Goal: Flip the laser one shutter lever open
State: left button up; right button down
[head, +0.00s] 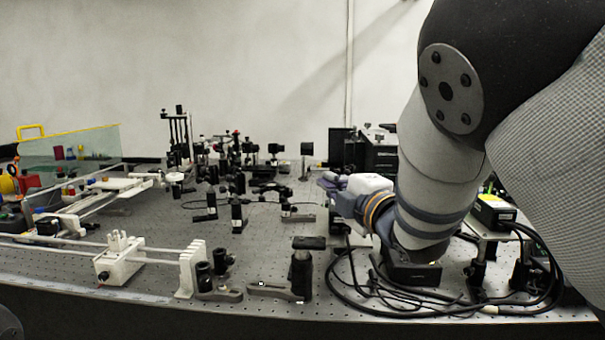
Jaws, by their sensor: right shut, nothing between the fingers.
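My right arm comes in from the upper right and reaches down over the bench. My right gripper (329,182) is at its end, right of the middle, with its fingers pointing left. It is shut and empty, small and partly hidden by its own wrist. A black box with a yellow label (493,212) on a post stands right of my arm. Another dark box (412,272) sits below the forearm, partly covered by it. I cannot tell which one is laser one. The shutter lever cannot be made out. My left gripper is not in view.
Black optics mounts (237,212) stand across the middle of the perforated bench (150,285). Loose black cables (350,295) loop along the front right. White rails and a white block (120,262) are at left. A clear panel (75,150) stands behind them.

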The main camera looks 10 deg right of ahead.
jog(key=x, duration=0.6)
jog(key=shift+f, duration=0.25)
jog(key=d, duration=0.3)
jog(key=shift+d+r, duration=0.1)
jog(key=shift+r, duration=0.1)
jog(key=shift+d, duration=0.35)
jog(key=shift+f, duration=0.1)
